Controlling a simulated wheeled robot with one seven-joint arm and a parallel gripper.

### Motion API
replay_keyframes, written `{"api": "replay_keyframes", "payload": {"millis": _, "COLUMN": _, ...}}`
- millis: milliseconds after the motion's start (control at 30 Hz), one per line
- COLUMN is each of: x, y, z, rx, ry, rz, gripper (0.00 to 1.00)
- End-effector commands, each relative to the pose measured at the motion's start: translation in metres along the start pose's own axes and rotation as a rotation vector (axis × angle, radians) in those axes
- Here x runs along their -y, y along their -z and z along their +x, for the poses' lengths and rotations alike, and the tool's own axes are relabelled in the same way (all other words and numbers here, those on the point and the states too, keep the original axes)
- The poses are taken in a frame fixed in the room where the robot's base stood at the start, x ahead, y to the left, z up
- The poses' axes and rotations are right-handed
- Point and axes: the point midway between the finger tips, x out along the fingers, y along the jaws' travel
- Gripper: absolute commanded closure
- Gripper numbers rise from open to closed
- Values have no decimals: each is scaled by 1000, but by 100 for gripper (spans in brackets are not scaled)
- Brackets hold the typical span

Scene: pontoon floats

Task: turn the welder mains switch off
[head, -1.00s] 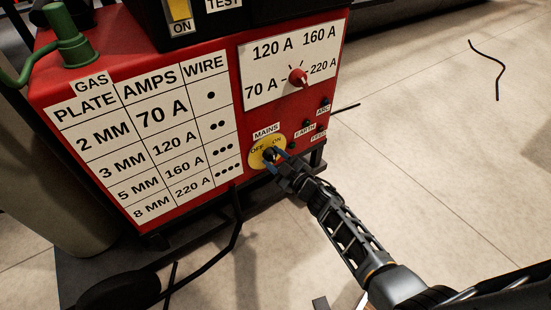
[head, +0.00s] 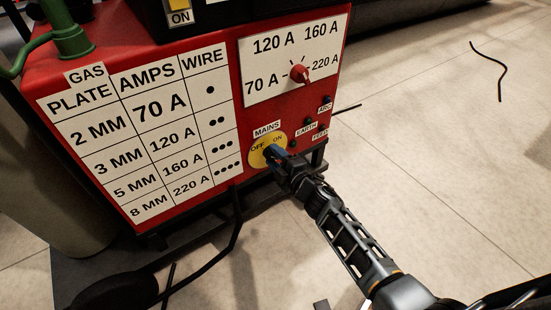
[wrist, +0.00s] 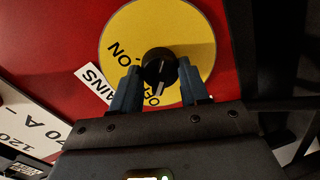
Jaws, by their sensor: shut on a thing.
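The mains switch is a black round knob (wrist: 159,66) on a yellow disc (head: 257,160) low on the red welder's front. The disc has OFF at its left and ON at its right under a MAINS label (head: 266,129). My gripper (wrist: 159,82) has its blue fingers on either side of the knob and is shut on it; in the head view my gripper (head: 274,153) hides most of the knob. In the wrist view the knob's pale pointer mark points down, beside the partly hidden OFF lettering and away from ON.
A red current knob (head: 299,74) sits on a white dial plate above the switch. Small dark sockets labelled ARC, EARTH and FEED (head: 320,134) are to the right. A dark cable (head: 236,225) hangs below the front. The floor to the right is mostly clear.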

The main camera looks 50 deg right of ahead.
Motion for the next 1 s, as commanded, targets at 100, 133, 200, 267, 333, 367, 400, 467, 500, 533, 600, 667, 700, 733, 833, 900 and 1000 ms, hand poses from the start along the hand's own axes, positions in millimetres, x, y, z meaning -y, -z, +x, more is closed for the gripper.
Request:
{"api": "replay_keyframes", "payload": {"millis": 100, "x": 1, "y": 1, "z": 0, "rx": -1, "ry": 1, "rz": -12, "gripper": 86}}
{"api": "replay_keyframes", "payload": {"millis": 133, "x": 1, "y": 1, "z": 0, "rx": -1, "ry": 1, "rz": -13, "gripper": 86}}
{"api": "replay_keyframes", "payload": {"millis": 200, "x": 1, "y": 1, "z": 0, "rx": -1, "ry": 1, "rz": -15, "gripper": 86}}
{"api": "replay_keyframes", "payload": {"millis": 267, "x": 1, "y": 1, "z": 0, "rx": -1, "ry": 1, "rz": -15, "gripper": 86}}
{"api": "replay_keyframes", "payload": {"millis": 333, "x": 1, "y": 1, "z": 0, "rx": -1, "ry": 1, "rz": -15, "gripper": 86}}
{"api": "replay_keyframes", "payload": {"millis": 367, "x": 1, "y": 1, "z": 0, "rx": -1, "ry": 1, "rz": -15, "gripper": 86}}
{"api": "replay_keyframes", "payload": {"millis": 400, "x": 1, "y": 1, "z": 0, "rx": -1, "ry": 1, "rz": -15, "gripper": 86}}
{"api": "replay_keyframes", "payload": {"millis": 467, "x": 1, "y": 1, "z": 0, "rx": -1, "ry": 1, "rz": -15, "gripper": 86}}
{"api": "replay_keyframes", "payload": {"millis": 500, "x": 1, "y": 1, "z": 0, "rx": -1, "ry": 1, "rz": -14, "gripper": 52}}
{"api": "replay_keyframes", "payload": {"millis": 533, "x": 1, "y": 1, "z": 0, "rx": -1, "ry": 1, "rz": -14, "gripper": 50}}
{"api": "replay_keyframes", "payload": {"millis": 600, "x": 1, "y": 1, "z": 0, "rx": -1, "ry": 1, "rz": -14, "gripper": 43}}
{"api": "replay_keyframes", "payload": {"millis": 667, "x": 1, "y": 1, "z": 0, "rx": 0, "ry": 1, "rz": -13, "gripper": 37}}
{"api": "replay_keyframes", "payload": {"millis": 700, "x": 1, "y": 1, "z": 0, "rx": 0, "ry": 1, "rz": -13, "gripper": 33}}
{"api": "replay_keyframes", "payload": {"millis": 733, "x": 1, "y": 1, "z": 0, "rx": 0, "ry": 1, "rz": -13, "gripper": 30}}
{"api": "replay_keyframes", "payload": {"millis": 833, "x": 0, "y": 0, "z": 0, "rx": 0, "ry": 1, "rz": -13, "gripper": 30}}
{"api": "replay_keyframes", "payload": {"millis": 900, "x": 0, "y": 0, "z": 0, "rx": 1, "ry": 0, "rz": -12, "gripper": 30}}
{"api": "replay_keyframes", "payload": {"millis": 1000, "x": 0, "y": 0, "z": -2, "rx": 1, "ry": 1, "rz": -12, "gripper": 30}}
